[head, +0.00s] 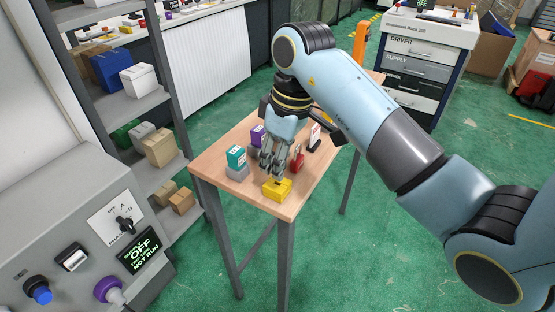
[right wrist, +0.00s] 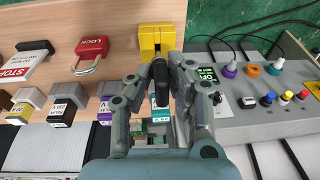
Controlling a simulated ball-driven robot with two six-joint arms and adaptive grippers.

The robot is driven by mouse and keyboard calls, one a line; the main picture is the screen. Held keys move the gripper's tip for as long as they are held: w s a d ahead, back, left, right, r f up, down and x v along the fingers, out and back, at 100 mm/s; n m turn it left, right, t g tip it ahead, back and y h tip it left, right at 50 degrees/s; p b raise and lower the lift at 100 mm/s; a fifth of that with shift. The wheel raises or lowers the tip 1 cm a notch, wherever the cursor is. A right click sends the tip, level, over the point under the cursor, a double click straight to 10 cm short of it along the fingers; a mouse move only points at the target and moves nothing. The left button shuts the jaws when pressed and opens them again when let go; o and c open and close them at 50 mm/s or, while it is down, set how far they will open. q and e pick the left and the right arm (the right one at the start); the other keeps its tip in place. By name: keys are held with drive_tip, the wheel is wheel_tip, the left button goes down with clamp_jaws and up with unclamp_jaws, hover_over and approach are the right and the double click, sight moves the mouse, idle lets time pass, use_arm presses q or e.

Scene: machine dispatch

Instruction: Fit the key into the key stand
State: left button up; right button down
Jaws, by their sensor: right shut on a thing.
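The yellow key stand (head: 277,189) sits near the front corner of the wooden table. In the right wrist view the yellow stand (right wrist: 157,42) shows a dark slot and lies just beyond my fingertips. My right gripper (head: 272,160) points down close to the stand. In the right wrist view the gripper (right wrist: 160,75) is shut on a black piece, which I take as the head of the key (right wrist: 160,72). The key's far end meets or overlaps the stand's edge; I cannot tell whether it is inside the slot. My left gripper is not in view.
On the table (head: 215,160) stand a teal-labelled block (head: 236,157), a purple-labelled block (head: 258,135), a red padlock (head: 297,161) and a black-based sign (head: 314,138). A control panel (head: 75,235) with knobs and an OFF display is at left. Shelves with boxes stand behind it.

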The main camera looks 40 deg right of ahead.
drive_tip(key=shift+f+b, duration=1.1)
drive_tip(key=shift+f, duration=0.1)
drive_tip(key=c, duration=1.2)
unclamp_jaws()
drive_tip(key=shift+o, duration=0.2)
